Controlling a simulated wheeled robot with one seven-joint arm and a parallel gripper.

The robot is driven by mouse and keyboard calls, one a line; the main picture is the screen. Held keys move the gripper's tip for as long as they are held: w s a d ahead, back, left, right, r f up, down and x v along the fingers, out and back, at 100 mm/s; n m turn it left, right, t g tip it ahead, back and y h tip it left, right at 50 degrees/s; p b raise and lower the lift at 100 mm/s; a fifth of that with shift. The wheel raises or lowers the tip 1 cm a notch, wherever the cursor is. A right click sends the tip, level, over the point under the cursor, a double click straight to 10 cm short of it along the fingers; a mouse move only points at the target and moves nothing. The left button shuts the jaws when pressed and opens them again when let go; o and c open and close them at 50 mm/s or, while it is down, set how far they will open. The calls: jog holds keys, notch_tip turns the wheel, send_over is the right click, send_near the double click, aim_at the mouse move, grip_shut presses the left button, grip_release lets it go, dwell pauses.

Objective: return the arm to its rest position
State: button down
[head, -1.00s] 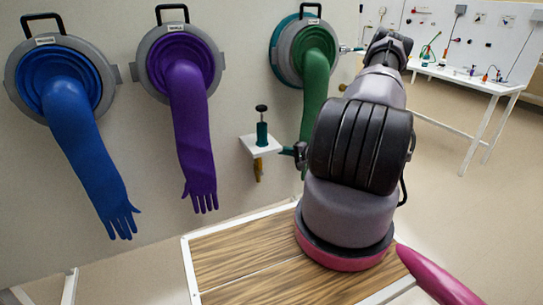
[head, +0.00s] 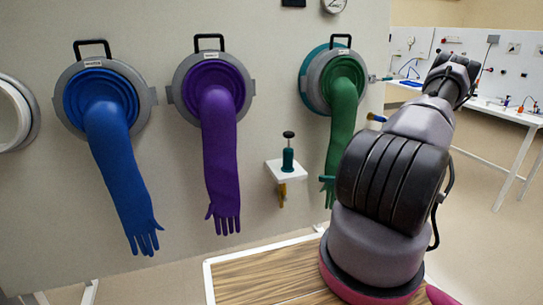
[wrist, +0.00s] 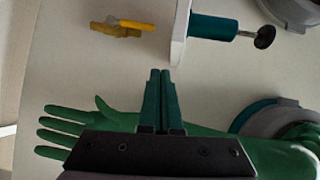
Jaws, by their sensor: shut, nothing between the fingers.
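My arm (head: 392,185) rises from its round base at the lower right of the head view and reaches toward the wall. My gripper (wrist: 160,74) shows in the wrist view with its two teal fingers together and nothing between them. In the head view it is mostly hidden behind my arm. The green glove (wrist: 75,133) lies behind the gripper in the wrist view; it also hangs left of my arm in the head view (head: 343,120). I cannot tell the gap between glove and fingers.
A small white shelf (head: 281,172) holds a teal plunger-topped item (head: 288,155), with a yellow tool (head: 282,196) below. Purple (head: 220,150) and blue (head: 118,160) gloves hang left of it. A white bench (head: 510,115) stands far right, with open floor before it.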

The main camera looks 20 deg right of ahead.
jog(key=s+a+r+n+g, duration=0.1)
jog(key=a+r+n+g, duration=0.15)
jog(key=a+r, duration=0.45)
jog(key=s+a+r+n+g+h, duration=0.1)
jog(key=s+a+r+n+g, duration=0.2)
jog(key=r, duration=0.7)
jog(key=a+r+n+g, duration=0.1)
jog(key=a+r+g, duration=0.4)
jog(key=r, duration=0.4)
jog(key=s+a+r+t+h, duration=0.2)
jog(key=s+a+r+h, duration=0.1)
jog(key=s+r, duration=0.5)
jog(key=s+a+r+t+h, duration=0.2)
jog(key=s+a+r+h, duration=0.1)
jog(key=s+r, duration=0.5)
notch_tip(320, 180, up, 3)
jog(key=shift+s+a+f+t+h, duration=0.1)
jog(key=shift+s+a+t+h, duration=0.25)
jog(key=shift+h, duration=0.05)
